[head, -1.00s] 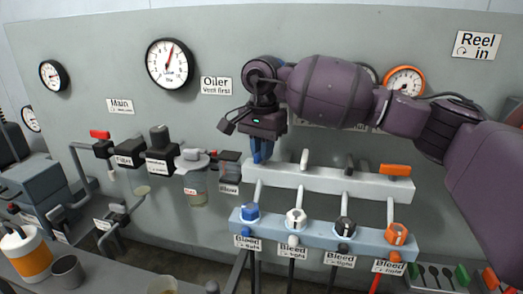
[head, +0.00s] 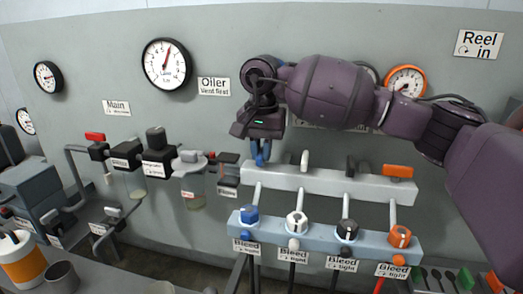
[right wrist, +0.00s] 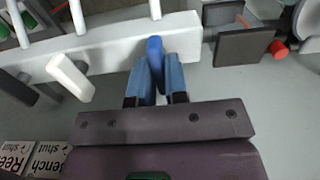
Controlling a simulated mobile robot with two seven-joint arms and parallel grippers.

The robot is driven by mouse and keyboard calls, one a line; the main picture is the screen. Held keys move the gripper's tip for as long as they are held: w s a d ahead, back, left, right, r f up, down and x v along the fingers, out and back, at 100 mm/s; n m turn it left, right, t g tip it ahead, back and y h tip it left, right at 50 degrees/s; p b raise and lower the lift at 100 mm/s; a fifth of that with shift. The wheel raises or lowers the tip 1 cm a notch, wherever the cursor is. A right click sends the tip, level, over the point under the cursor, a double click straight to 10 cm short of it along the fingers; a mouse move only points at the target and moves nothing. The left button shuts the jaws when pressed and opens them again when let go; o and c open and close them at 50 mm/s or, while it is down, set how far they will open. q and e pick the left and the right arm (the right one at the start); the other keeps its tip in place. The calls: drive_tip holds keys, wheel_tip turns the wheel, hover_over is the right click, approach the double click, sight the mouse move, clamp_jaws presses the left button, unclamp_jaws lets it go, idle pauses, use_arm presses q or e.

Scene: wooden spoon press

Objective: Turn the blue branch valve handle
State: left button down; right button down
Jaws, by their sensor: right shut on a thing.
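The blue branch valve handle (right wrist: 155,50) shows in the right wrist view at the white manifold bar (right wrist: 105,48), between my right gripper's two blue-grey fingers. My right gripper (right wrist: 155,80) is shut on this handle. In the head view my right gripper (head: 260,154) points down at the left end of the white bar (head: 330,182). There its fingers and the handle overlap, so the handle is mostly hidden. My left gripper is in neither view.
White (head: 304,160), black (head: 350,166) and orange (head: 397,170) handles stand along the bar to the right. Blue (head: 249,215), white (head: 297,222), black (head: 347,230) and orange (head: 399,236) bleed knobs sit below. A small block (head: 228,178) is close left.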

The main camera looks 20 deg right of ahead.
drive_tip(key=c, duration=1.1)
unclamp_jaws()
drive_tip(key=shift+c, duration=0.2)
drive_tip(key=shift+r, duration=0.1)
wheel_tip(320, 180, up, 11)
drive_tip(key=p, duration=0.1)
drive_tip(key=shift+f, duration=0.25)
